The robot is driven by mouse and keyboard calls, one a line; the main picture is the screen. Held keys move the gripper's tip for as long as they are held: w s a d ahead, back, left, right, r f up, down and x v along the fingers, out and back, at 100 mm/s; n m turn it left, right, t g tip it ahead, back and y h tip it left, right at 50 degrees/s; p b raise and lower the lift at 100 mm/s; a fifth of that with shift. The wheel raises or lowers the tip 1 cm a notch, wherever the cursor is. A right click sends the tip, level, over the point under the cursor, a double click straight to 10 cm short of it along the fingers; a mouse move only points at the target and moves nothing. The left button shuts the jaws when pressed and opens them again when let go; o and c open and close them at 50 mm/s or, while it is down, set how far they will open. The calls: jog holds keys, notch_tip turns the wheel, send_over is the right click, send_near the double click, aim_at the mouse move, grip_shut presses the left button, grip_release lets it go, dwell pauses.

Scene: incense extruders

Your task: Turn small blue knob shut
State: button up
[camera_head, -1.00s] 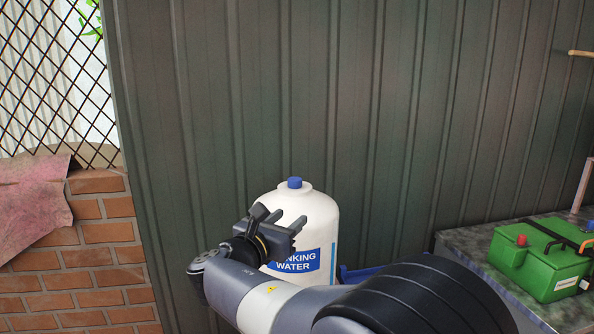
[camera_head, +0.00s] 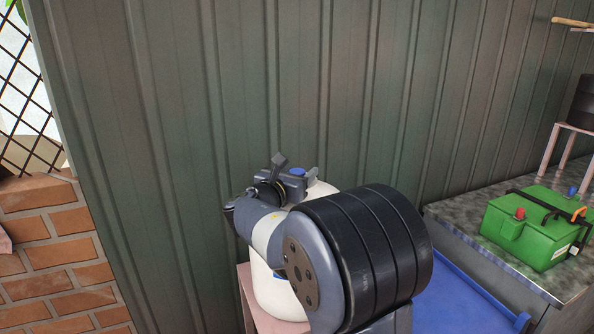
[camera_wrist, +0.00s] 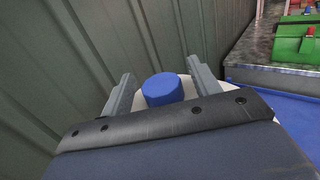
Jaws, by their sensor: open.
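The small blue knob (camera_head: 298,172) is the cap on top of a white water container (camera_head: 275,293). In the wrist view the blue knob (camera_wrist: 162,89) lies between the two grey fingers of my gripper (camera_wrist: 158,88), with a gap on each side. My gripper (camera_head: 296,175) is open at the container's top. I cannot tell whether the fingertips are level with the knob or above it. My arm hides much of the container and its label in the head view.
The container stands on a pinkish stand (camera_head: 246,290) close to the green corrugated wall (camera_head: 200,90). A blue surface (camera_head: 450,300) lies to the right. Beyond it a grey bench (camera_head: 470,225) holds a green battery-like box (camera_head: 525,238). A brick wall (camera_head: 60,260) is at the left.

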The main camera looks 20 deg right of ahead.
jog(key=c, duration=1)
jog(key=shift+r+m+g+h+p, duration=0.1)
jog(key=shift+m+g+h+p, duration=0.2)
jog(key=shift+g+p, duration=0.15)
jog(key=m+g+h+p, duration=0.1)
jog(key=g+p, duration=0.1)
jog(key=m+g+h+p, duration=0.1)
jog(key=m+g+p, duration=0.1)
jog(key=g, duration=0.1)
jog(key=shift+r+m+h, duration=0.15)
jog(key=shift+m+h, duration=0.15)
jog(key=m+g+p, duration=0.2)
jog(key=g, duration=0.1)
jog(key=shift+h+p, duration=0.35)
jog(key=shift+h, duration=0.05)
jog(key=shift+m+g+p, duration=0.8)
jog(key=shift+g+p, duration=0.15)
jog(key=shift+g, duration=0.4)
jog(key=shift+f, duration=0.25)
